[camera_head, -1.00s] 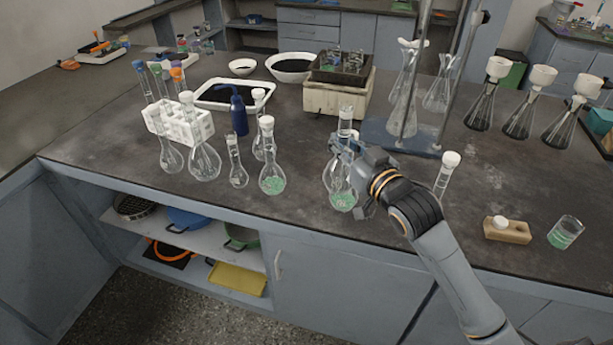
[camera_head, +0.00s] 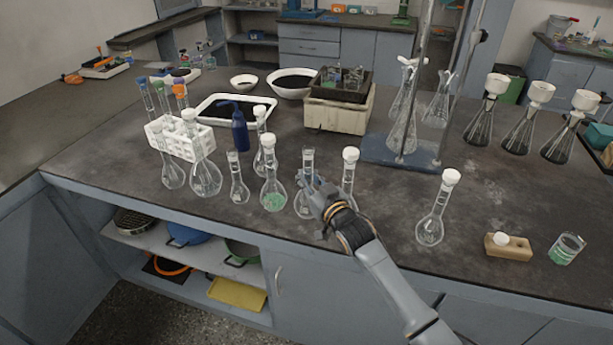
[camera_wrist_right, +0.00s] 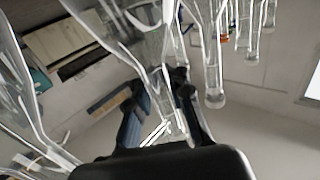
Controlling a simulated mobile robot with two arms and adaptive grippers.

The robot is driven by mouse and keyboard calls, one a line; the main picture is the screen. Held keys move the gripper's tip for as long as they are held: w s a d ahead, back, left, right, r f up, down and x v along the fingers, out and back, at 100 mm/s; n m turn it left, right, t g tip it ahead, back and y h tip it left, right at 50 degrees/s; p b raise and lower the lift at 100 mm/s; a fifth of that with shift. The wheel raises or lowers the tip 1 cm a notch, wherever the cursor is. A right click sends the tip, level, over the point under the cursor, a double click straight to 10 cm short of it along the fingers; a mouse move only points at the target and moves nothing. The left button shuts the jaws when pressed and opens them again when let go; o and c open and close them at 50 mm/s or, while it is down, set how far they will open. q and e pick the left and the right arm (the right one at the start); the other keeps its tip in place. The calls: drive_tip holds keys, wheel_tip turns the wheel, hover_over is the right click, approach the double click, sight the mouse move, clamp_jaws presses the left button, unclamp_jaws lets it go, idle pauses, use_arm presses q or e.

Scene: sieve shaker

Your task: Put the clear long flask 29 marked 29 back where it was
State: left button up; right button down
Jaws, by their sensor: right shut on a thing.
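My right gripper (camera_head: 312,186) is shut on the neck of a clear long-necked flask (camera_head: 308,160) without a stopper, near the front of the bench. The flask's bulb is partly covered by the gripper. In the right wrist view the fingers (camera_wrist_right: 162,112) are on either side of clear glass. I cannot read any mark 29. A flask with a white stopper (camera_head: 350,158) stands just right of it, its lower part hidden by my arm. A stoppered flask with green contents (camera_head: 272,200) stands just left. My left gripper is not in view.
More flasks, among them a small unstoppered one (camera_head: 236,185), stand further left by a white tube rack (camera_head: 180,140). A stoppered flask (camera_head: 432,225) stands alone to the right. A stand with a blue base (camera_head: 385,150) is behind. Bare bench lies between my arm and that lone flask.

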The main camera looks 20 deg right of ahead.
drive_tip(key=shift+f, duration=0.2)
drive_tip(key=c, duration=1.2)
unclamp_jaws()
drive_tip(key=shift+r, duration=0.1)
drive_tip(key=shift+r, duration=0.2)
drive_tip(key=s, duration=0.4)
drive_tip(key=s+d, duration=0.1)
drive_tip(key=s, duration=0.3)
drive_tip(key=s+d, duration=0.1)
drive_tip(key=s, duration=0.3)
drive_tip(key=shift+d+b, duration=0.15)
drive_tip(key=shift+b, duration=0.15)
